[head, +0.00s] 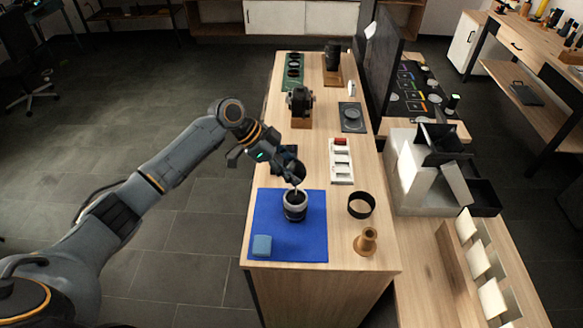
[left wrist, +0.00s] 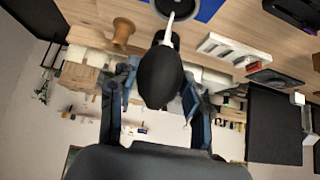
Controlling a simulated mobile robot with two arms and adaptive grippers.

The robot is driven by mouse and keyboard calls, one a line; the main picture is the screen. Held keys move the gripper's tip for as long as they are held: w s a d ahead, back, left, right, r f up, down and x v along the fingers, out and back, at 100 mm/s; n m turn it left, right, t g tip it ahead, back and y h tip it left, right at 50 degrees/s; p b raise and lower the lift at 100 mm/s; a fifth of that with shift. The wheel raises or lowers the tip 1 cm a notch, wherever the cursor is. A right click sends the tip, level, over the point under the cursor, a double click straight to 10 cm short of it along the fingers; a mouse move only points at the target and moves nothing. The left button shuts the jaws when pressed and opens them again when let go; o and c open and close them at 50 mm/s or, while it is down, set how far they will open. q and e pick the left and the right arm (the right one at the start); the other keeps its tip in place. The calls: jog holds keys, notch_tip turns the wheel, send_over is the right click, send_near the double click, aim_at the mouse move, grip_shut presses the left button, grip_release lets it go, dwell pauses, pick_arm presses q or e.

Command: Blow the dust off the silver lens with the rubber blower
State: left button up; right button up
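The silver lens (head: 295,207) stands upright on the blue mat (head: 305,241), its dark open top facing up. My left gripper (head: 295,176) is above it, shut on the black rubber blower. In the left wrist view, the blower's black bulb (left wrist: 161,78) sits between the two fingers (left wrist: 160,92). Its white nozzle (left wrist: 169,30) points at the dark lens opening (left wrist: 178,6) at the top edge. In the head view the nozzle tip is at or just above the lens top; I cannot tell whether it touches. My right gripper is not in view.
A blue cloth block (head: 262,245) lies on the mat's front left. A black ring (head: 361,205) and wooden cone-shaped piece (head: 366,241) stand right of it. A white tray (head: 341,162), a camera (head: 300,101) and a dark screen (head: 384,62) are farther back.

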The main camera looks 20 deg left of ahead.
pick_arm(q)
jog(key=shift+r, duration=0.1)
jog(key=shift+r+p, duration=2.7)
jog(key=shift+r, duration=0.8)
jog(key=shift+s, duration=0.1)
jog(key=shift+s+d+p, duration=0.3)
jog(key=shift+s+p, duration=0.45)
jog(key=shift+s, duration=0.15)
jog(key=s, duration=0.2)
jog(key=s+d, duration=0.1)
jog(key=s, duration=0.1)
jog(key=shift+s+d, duration=0.2)
jog(key=shift+s, duration=0.2)
